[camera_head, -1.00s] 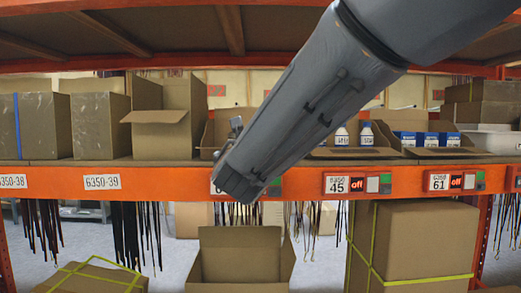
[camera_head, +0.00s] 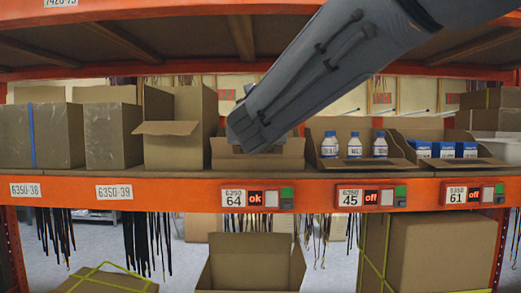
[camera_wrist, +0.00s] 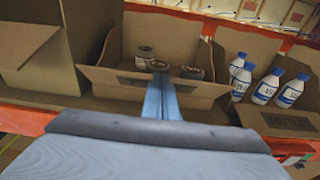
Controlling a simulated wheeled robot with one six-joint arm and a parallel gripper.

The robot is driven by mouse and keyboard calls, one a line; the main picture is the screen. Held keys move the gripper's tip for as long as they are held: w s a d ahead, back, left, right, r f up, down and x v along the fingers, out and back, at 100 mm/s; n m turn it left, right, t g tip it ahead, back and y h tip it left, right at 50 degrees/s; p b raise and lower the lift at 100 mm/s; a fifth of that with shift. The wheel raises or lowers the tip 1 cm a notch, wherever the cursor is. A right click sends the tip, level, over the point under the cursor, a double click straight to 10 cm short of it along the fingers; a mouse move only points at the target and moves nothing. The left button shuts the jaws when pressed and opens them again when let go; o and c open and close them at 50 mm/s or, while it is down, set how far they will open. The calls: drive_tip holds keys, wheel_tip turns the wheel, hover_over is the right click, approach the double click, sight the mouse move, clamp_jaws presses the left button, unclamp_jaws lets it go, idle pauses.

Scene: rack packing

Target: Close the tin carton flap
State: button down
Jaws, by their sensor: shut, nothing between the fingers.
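The tin carton (camera_head: 222,146) stands on the shelf above label 64, partly hidden behind my arm in the head view. In the wrist view the tin carton (camera_wrist: 127,38) is open at the top, with a few tins (camera_wrist: 192,72) inside. Its front flap (camera_wrist: 112,79) tilts outward at the front edge; the flap also shows in the head view (camera_head: 240,162). My gripper (camera_wrist: 162,85) is shut and empty, its blue fingers over the middle of the flap. I cannot tell whether they touch it. In the head view the fingertips are hidden.
To the right stands a carton of white bottles (camera_head: 354,146), its flap (camera_head: 365,164) folded down. A carton of blue boxes (camera_head: 445,150) is beyond it. A tall open carton (camera_head: 175,151) stands close on the left. An orange shelf beam (camera_head: 80,188) runs below.

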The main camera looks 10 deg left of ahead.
drive_tip(key=w+r, duration=0.1)
drive_tip(key=w, duration=0.1)
drive_tip(key=w+r, duration=0.1)
drive_tip(key=shift+w+a+r, duration=0.2)
drive_tip(key=shift+a+r, duration=0.1)
drive_tip(key=shift+r, duration=0.05)
drive_tip(key=shift+w+a+r+b, duration=0.15)
drive_tip(key=shift+w+r, duration=0.1)
drive_tip(key=shift+w, duration=0.5)
drive_tip(key=shift+w+a+r+b, duration=0.15)
drive_tip(key=shift+w+r, duration=0.1)
drive_tip(key=shift+w, duration=0.45)
drive_tip(key=shift+r, duration=0.1)
